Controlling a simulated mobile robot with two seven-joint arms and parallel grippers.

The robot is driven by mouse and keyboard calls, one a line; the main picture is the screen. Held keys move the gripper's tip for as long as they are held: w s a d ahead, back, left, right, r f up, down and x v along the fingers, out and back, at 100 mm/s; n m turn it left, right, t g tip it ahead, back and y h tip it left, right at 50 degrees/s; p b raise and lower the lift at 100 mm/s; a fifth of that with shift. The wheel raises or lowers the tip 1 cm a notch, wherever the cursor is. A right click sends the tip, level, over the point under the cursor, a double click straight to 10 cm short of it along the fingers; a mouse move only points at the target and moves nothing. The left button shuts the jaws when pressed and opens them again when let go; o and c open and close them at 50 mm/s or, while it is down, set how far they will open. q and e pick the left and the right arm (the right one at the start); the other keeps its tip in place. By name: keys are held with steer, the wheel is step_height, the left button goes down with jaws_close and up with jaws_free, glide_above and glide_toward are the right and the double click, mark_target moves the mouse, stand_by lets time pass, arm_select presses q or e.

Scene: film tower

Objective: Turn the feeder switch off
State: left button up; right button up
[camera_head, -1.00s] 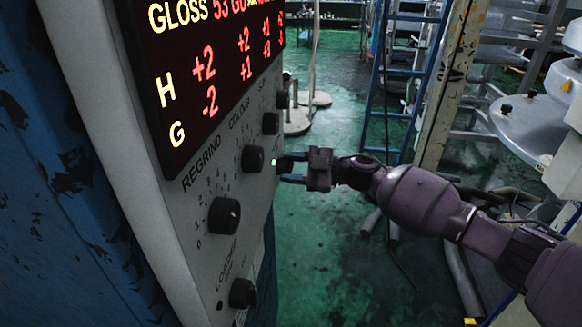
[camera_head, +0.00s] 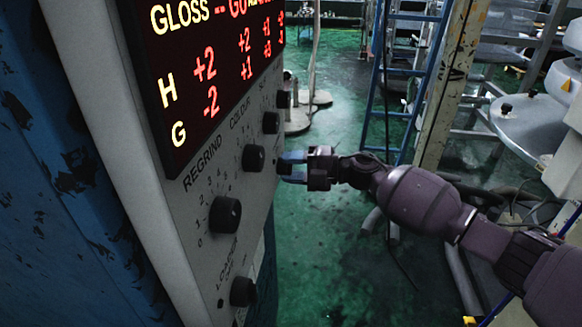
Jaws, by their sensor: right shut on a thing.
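The grey control panel (camera_head: 150,215) stands at the left, with black knobs on its face. My right gripper (camera_head: 287,169) is at the panel's right edge, to the right of the colour knob (camera_head: 254,158). Its fingers are shut on a small dark switch (camera_head: 281,166), which I take to be the feeder switch; the fingers partly cover it and no label on it can be read. No green light shows beside it. My left gripper is not in view.
A display (camera_head: 205,75) with red and yellow characters sits above the knobs. The regrind knob (camera_head: 225,215) and loader knob (camera_head: 243,291) are lower down. A blue ladder (camera_head: 409,75) and a post stand behind my right arm. Green floor (camera_head: 330,250) lies open below it.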

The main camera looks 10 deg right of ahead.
steer(key=n, duration=0.4)
steer(key=shift+f+b, duration=0.1)
steer(key=shift+b, duration=0.25)
steer(key=shift+n, duration=1)
steer(key=shift+n+b, duration=0.3)
steer(key=shift+n, duration=0.2)
steer(key=o, duration=0.9)
